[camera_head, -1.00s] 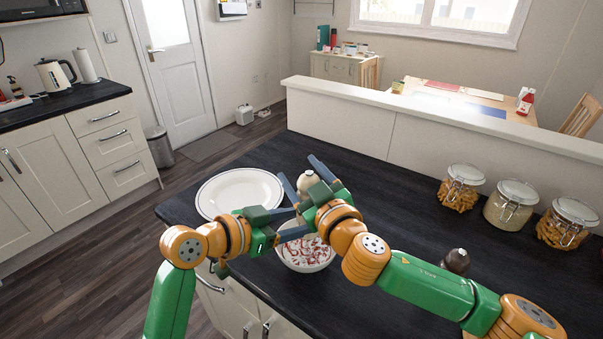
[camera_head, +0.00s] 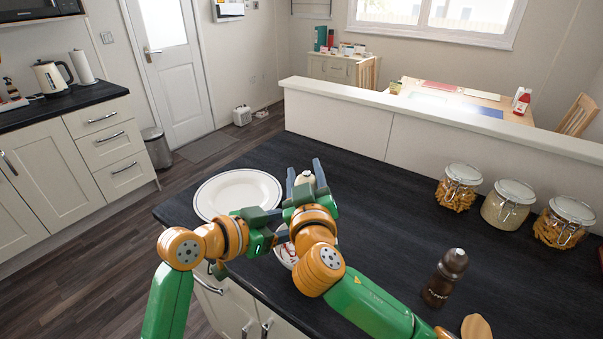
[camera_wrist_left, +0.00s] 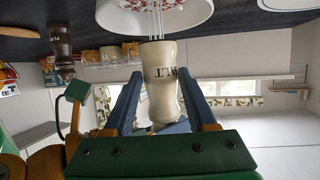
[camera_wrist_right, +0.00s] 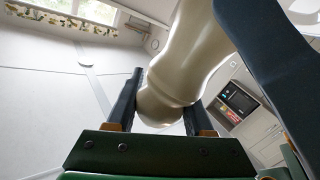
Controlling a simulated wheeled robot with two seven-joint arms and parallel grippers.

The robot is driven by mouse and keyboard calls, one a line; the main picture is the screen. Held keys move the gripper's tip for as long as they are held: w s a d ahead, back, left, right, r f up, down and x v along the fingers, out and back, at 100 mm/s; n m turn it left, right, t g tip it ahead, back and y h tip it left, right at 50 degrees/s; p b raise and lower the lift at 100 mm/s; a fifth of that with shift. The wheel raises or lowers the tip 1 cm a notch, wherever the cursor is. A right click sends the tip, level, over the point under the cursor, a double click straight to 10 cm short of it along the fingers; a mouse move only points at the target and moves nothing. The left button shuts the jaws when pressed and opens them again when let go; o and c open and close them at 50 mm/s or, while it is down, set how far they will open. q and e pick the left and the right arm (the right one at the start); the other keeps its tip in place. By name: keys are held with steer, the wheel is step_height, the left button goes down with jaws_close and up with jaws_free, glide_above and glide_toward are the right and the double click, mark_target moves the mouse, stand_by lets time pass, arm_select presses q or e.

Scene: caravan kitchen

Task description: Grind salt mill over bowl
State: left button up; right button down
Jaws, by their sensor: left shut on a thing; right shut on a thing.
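The cream salt mill (camera_head: 306,178) shows only as a pale knob between the fingers of my right gripper (camera_head: 304,184). In the left wrist view the mill (camera_wrist_left: 161,85) sits between my left gripper's fingers (camera_wrist_left: 160,95), its dark end towards the bowl (camera_wrist_left: 150,20). Thin white streaks run between that end and the bowl. In the right wrist view the mill's rounded end (camera_wrist_right: 168,95) is between the right fingers. Both grippers are shut on it. In the head view the white, red-patterned bowl (camera_head: 284,256) is mostly hidden by my right arm; my left gripper (camera_head: 272,226) is partly hidden.
A white plate (camera_head: 225,194) lies behind the left gripper. A dark brown mill (camera_head: 445,278) stands at the right on the black counter (camera_head: 400,215). Several glass jars (camera_head: 508,204) line the back right by the low wall. The counter's middle is clear.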

steer(key=shift+d+m+h, duration=0.15)
steer(key=shift+m+h, duration=0.35)
steer(key=shift+h, duration=0.3)
steer(key=shift+d+m+h, duration=0.15)
steer(key=shift+m+h, duration=0.35)
steer(key=shift+h, duration=0.6)
steer(key=shift+c, duration=1.4)
jaws_free()
step_height(320, 180, up, 10)
